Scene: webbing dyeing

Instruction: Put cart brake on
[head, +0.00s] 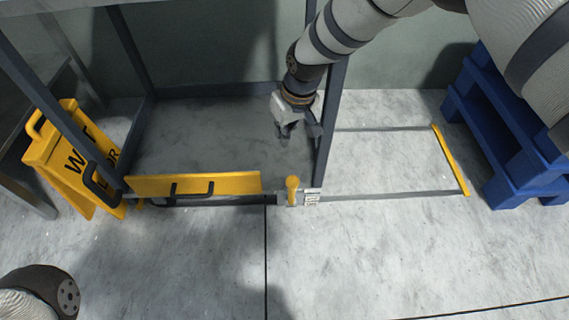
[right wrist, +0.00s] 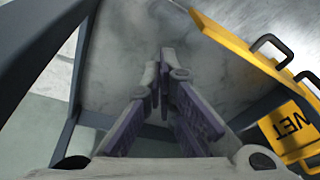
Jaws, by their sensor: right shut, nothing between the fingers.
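A short yellow-knobbed lever (head: 292,186), which looks like the cart brake, stands upright on a grey mount at the front lower rail, beside a small labelled plate (head: 312,198). The cart's dark frame (head: 331,95) rises beside it, and a yellow panel (head: 225,183) with a black handle adjoins on the left. My right gripper (head: 296,136) is shut and empty, above and behind the lever, apart from it. In the right wrist view its fingers (right wrist: 163,62) meet over grey floor; the yellow panel (right wrist: 245,55) shows at upper right, the lever does not. My left gripper is out of view.
A yellow wet-floor sign (head: 70,155) stands at the left by the frame. A blue pallet stack (head: 492,125) stands at the right. A yellow strip (head: 450,160) ends the floor rails. The front floor is clear.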

